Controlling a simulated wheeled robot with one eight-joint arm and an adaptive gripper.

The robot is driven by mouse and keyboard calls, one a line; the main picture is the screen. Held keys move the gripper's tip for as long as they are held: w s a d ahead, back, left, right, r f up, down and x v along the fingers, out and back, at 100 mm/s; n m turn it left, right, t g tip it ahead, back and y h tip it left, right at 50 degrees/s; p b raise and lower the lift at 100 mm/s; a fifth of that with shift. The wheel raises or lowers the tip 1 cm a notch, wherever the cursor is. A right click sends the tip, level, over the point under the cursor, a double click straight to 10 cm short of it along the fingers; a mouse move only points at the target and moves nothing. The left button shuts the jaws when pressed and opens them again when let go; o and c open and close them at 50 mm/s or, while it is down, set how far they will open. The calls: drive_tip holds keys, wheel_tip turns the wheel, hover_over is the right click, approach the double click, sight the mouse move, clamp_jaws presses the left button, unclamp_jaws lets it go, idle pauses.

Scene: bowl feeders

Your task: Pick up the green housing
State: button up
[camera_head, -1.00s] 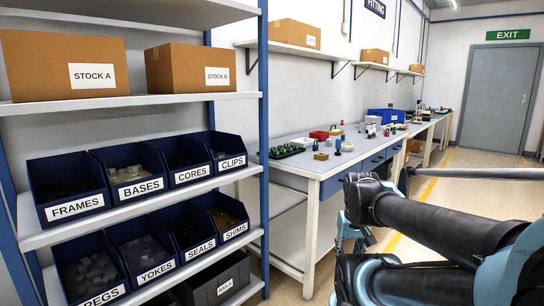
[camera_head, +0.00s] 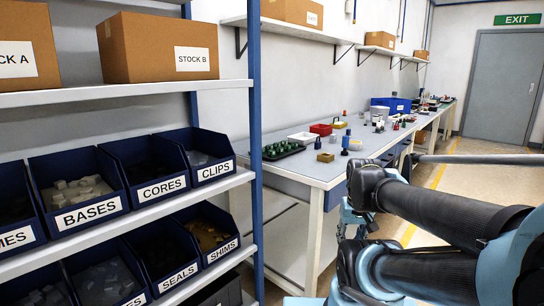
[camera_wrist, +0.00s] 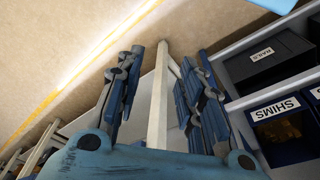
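Small dark green pieces (camera_head: 283,149) stand in a dark tray on the near end of the grey workbench (camera_head: 322,172). They are too small for me to tell whether one is the green housing. My gripper (camera_wrist: 160,62) shows in the wrist view with its two fingers spread apart and nothing between them. It points past a white bench leg toward the floor, well away from the green pieces. In the head view my arm covers the lower right.
A shelf (camera_head: 130,217) with labelled blue bins, such as the BASES bin (camera_head: 90,217), stands close on the left. On the bench are a white tray (camera_head: 303,138), a red bin (camera_head: 321,129), a brass-coloured block (camera_head: 325,157) and a blue crate (camera_head: 392,105). Floor is open toward the grey door (camera_head: 497,84).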

drive_tip(key=w+a+r+m+t+y, duration=0.2)
drive_tip(key=w+a+r+m, duration=0.35)
drive_tip(key=w, duration=0.35)
drive_tip(key=w+a+r+m+t+y, duration=0.1)
drive_tip(key=w+a+r+m+y, duration=0.3)
drive_tip(key=w+m, duration=0.45)
drive_tip(key=w+a+r+m+t+y, duration=0.15)
drive_tip(key=w+a+r+m, duration=0.35)
drive_tip(key=w, duration=0.6)
drive_tip(key=m+t+y, duration=0.2)
drive_tip(key=m+t, duration=0.1)
drive_tip(key=m, duration=0.5)
approach(272, 151)
drive_tip(key=x, duration=0.4)
drive_tip(key=shift+w+d, duration=0.25)
drive_tip(key=shift+w, duration=0.1)
drive_tip(key=shift+x, duration=2.65)
drive_tip(key=shift+a, duration=0.15)
drive_tip(key=c, duration=0.7)
